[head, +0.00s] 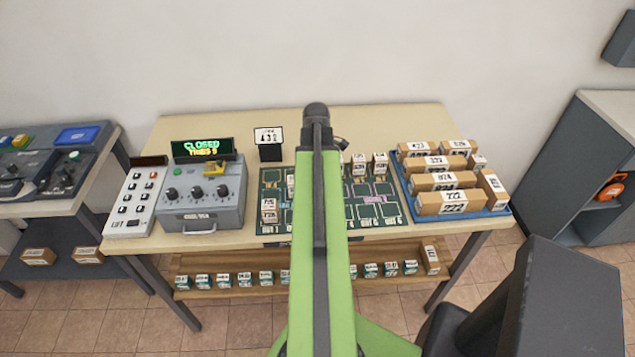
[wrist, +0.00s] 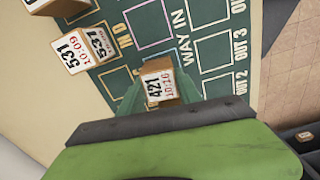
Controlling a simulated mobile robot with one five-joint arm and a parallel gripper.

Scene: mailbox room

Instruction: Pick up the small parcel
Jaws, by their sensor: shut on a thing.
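A small white-labelled parcel marked 421 (wrist: 158,80) shows between the fingers of my gripper (wrist: 160,92) in the wrist view. The gripper is shut on it, over the dark green board (wrist: 150,22) with printed outlines. I cannot tell whether the parcel touches the board. In the head view, my green arm hides the gripper and this parcel, and covers the middle of the board (head: 366,214). Other small parcels stand on the board, one at its left (head: 269,210) and one at its right back (head: 380,163).
A blue tray (head: 460,218) with several larger boxes lies at the right of the table. A grey control box (head: 203,200) and a keypad (head: 135,200) stand at the left. A small sign (head: 269,140) stands behind the board. Several parcels line the lower shelf (head: 250,292).

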